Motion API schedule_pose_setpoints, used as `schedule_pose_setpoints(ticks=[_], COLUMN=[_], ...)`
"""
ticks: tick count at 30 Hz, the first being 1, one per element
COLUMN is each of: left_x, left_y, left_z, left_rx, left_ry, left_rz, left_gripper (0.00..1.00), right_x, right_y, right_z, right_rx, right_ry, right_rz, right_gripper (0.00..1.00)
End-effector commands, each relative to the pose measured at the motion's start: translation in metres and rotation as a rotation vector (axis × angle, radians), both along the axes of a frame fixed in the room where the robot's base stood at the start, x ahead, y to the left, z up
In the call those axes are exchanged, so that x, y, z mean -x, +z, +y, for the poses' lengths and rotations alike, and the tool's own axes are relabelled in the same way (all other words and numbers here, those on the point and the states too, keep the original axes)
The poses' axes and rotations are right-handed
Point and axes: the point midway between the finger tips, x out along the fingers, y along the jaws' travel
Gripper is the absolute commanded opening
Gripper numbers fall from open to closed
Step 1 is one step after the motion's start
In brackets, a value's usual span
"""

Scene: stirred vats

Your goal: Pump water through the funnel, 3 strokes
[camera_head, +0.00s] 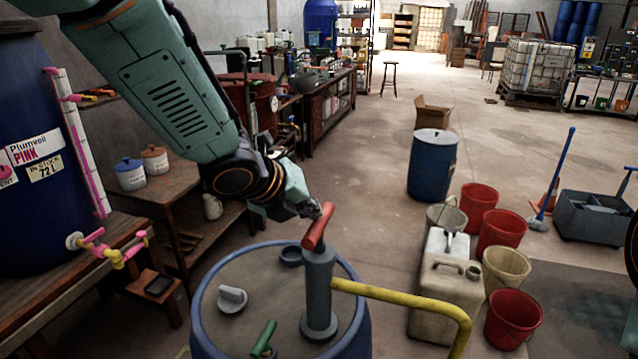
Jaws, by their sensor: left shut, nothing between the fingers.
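A grey hand pump (318,290) stands upright on a blue drum (215,275) at the bottom centre. Its red handle (319,228) sits on top, tilted. A yellow spout pipe (400,295) runs from the pump to the right and bends down out of the frame. My left gripper (318,211) is shut and empty, at the upper end of the red handle; I cannot tell whether it touches. I cannot make out a funnel. My right gripper is not in view.
A beige jerrycan (445,300) stands right of the drum, beside several red buckets (503,232) and a cream bucket (506,265). A grey cap (232,298) and a green item (265,338) are on the drum top. A wooden bench (60,290) stands left.

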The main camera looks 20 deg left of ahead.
Motion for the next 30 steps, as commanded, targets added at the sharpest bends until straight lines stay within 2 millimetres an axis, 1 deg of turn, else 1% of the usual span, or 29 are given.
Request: schedule_pose_setpoints(ticks=[3,30], left_x=[0.001,-0.001], left_y=[0.006,0.053], left_z=[0.000,-0.001], left_rx=[-0.001,0.000], left_ry=[-0.001,0.000], left_rz=[0.005,0.000], left_gripper=[0.00,0.00], right_x=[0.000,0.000], right_y=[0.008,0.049], right_z=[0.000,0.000], right_rx=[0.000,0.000], right_ry=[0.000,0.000], right_rz=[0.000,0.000], right_gripper=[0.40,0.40])
